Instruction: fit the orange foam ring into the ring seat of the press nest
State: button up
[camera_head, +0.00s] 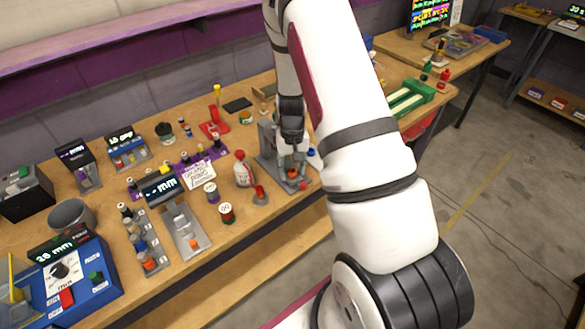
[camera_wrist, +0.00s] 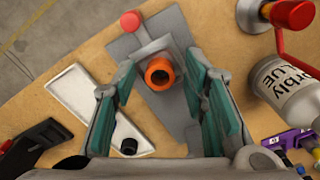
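The orange foam ring (camera_wrist: 159,74) shows in the wrist view between my fingers, beyond their tips, on the grey press nest (camera_wrist: 148,51). I see its round face and dark hole; whether it is fully down in the ring seat I cannot tell. The seat itself is hidden under it. My gripper (camera_wrist: 161,72) is open, with teal pads standing apart on either side of the ring and a gap to each. In the head view my gripper (camera_head: 291,158) points down at the grey press (camera_head: 268,150), with a bit of the orange ring (camera_head: 293,173) showing below it.
A red knob (camera_wrist: 130,21) stands at the nest plate's far end. A white tray (camera_wrist: 72,88) lies left of the plate, with a black piece (camera_wrist: 128,138) near its end. A glue bottle (camera_wrist: 285,90) and red-handled fixture (camera_wrist: 292,15) stand close on the right.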

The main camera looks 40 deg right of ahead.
notch_tip(320, 180, up, 13)
jog(key=b, duration=0.2)
notch_tip(320, 180, up, 8)
jog(key=n+t, duration=0.1)
send_over(292, 177)
jog(key=a, duration=0.5)
jog(key=s+a+r+n+t, duration=0.2)
jog(key=s+a+r, duration=0.4)
jog(key=s+r, duration=0.2)
jog(key=s+a+r+n+t, duration=0.2)
jog(key=s+a+r, duration=0.4)
jog(key=s, duration=0.5)
notch_tip(292, 177, up, 2)
jog(key=shift+a+r+t, duration=0.1)
jog(key=shift+a+t, duration=0.05)
jog(key=shift+t, duration=0.15)
